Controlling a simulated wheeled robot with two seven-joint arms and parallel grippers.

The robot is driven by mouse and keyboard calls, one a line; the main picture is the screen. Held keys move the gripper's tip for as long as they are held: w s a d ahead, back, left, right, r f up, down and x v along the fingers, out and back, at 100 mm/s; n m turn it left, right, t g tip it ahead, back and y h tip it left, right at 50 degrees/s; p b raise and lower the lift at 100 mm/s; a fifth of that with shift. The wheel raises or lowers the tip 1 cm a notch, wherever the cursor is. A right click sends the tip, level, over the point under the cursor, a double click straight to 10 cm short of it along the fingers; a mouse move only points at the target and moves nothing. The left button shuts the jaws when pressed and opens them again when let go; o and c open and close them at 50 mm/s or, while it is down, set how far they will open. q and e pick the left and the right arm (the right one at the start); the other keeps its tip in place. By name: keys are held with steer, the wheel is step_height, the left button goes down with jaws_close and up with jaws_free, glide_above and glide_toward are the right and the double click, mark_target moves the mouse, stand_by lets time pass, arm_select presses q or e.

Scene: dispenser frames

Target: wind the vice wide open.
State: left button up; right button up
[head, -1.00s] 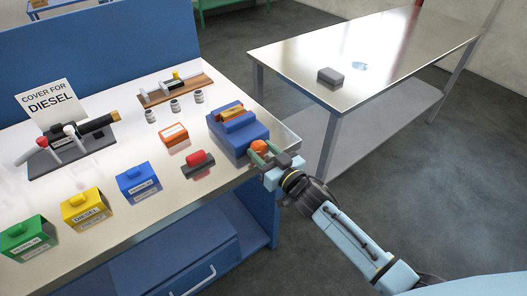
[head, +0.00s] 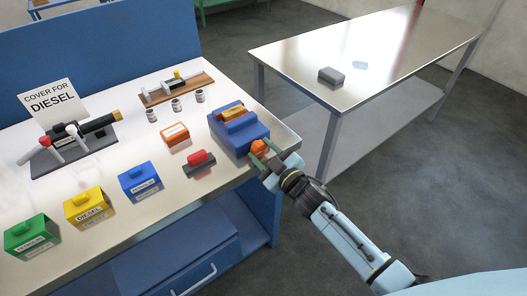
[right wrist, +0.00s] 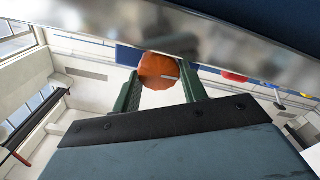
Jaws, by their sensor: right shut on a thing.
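The blue vice (head: 243,141) stands at the right end of the workbench, with a gold-orange block (head: 232,111) between its blue jaws. Its round orange knob (head: 258,147) faces the bench's front right edge. My right gripper (head: 262,153) is shut on this knob, its green fingers on either side of it. In the right wrist view the knob (right wrist: 157,70) sits between the fingertips and shows a short pale mark. The gap between the jaws is too small to judge. My left gripper is not in view.
Left of the vice lie a red-topped block (head: 200,163) and an orange box (head: 175,134). Blue, yellow and green (head: 31,236) boxes line the front. A dark fixture (head: 75,145) with a DIESEL sign stands behind. A steel table (head: 400,45) at right bears a grey block (head: 331,75).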

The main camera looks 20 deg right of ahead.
stand_by(0.4)
steer(key=o, duration=1)
steer(key=shift+c, duration=0.2)
steer(key=shift+f, duration=0.1)
steer(key=m+b, duration=0.1)
steer(key=m, duration=0.5)
steer(key=shift+d, duration=0.15)
steer(key=p+v, duration=0.1)
steer(key=v, duration=1.2)
steer(key=s+d+f+g+h, duration=0.1)
steer(key=s+f+g, duration=0.1)
steer(key=f, duration=0.6)
steer(key=s+d+f+m+g+h, duration=0.1)
steer(key=s+f, duration=0.3)
steer(key=f, duration=0.5)
steer(key=s+d+f+g+h, duration=0.2)
steer(key=s+d+f+g, duration=0.1)
steer(key=f, duration=0.6)
steer(key=shift+s+f+m+g+h, duration=0.25)
steer(key=shift+s+m+g+h, duration=0.15)
steer(key=shift+s, duration=0.2)
